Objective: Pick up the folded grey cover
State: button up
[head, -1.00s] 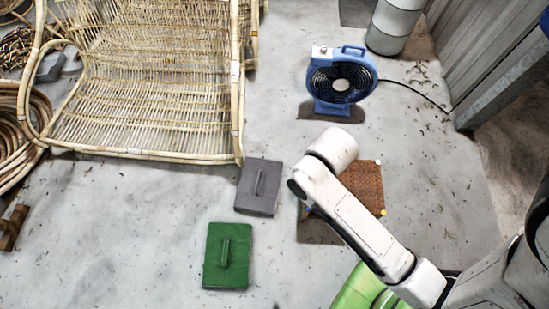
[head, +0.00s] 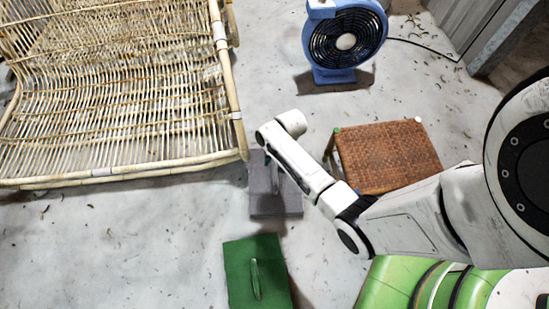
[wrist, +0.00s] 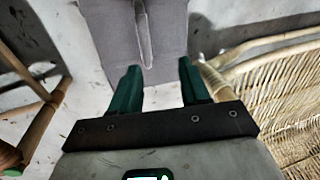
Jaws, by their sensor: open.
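The folded grey cover (head: 288,204) lies flat on the floor in the head view, partly hidden behind my arm. It has a raised ridge along its middle. In the wrist view the cover (wrist: 108,28) fills the top centre, with the ridge (wrist: 143,38) running toward me. My gripper (wrist: 157,75) is open and empty, its two green fingers apart near the cover's near edge. The ridge lies ahead of the gap between the fingers. I cannot tell the height of the fingertips above the cover. My arm hides most of the gripper in the head view.
A green folded piece (head: 240,275) with a similar ridge lies in front of the cover. A woven stool (head: 392,150) stands to the right. A rattan frame (head: 120,120) stands close on the left, and a blue fan (head: 345,40) stands behind.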

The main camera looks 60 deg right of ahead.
jog(key=m+b, duration=0.1)
jog(key=b, duration=0.1)
send_near(275, 170)
jog(key=b+x, duration=0.3)
jog(key=x, duration=0.3)
jog(key=shift+d+b, duration=0.1)
jog(key=shift+b, duration=0.3)
jog(key=b+x, duration=0.4)
jog(key=x, duration=0.1)
grip_shut()
dwell(0.9)
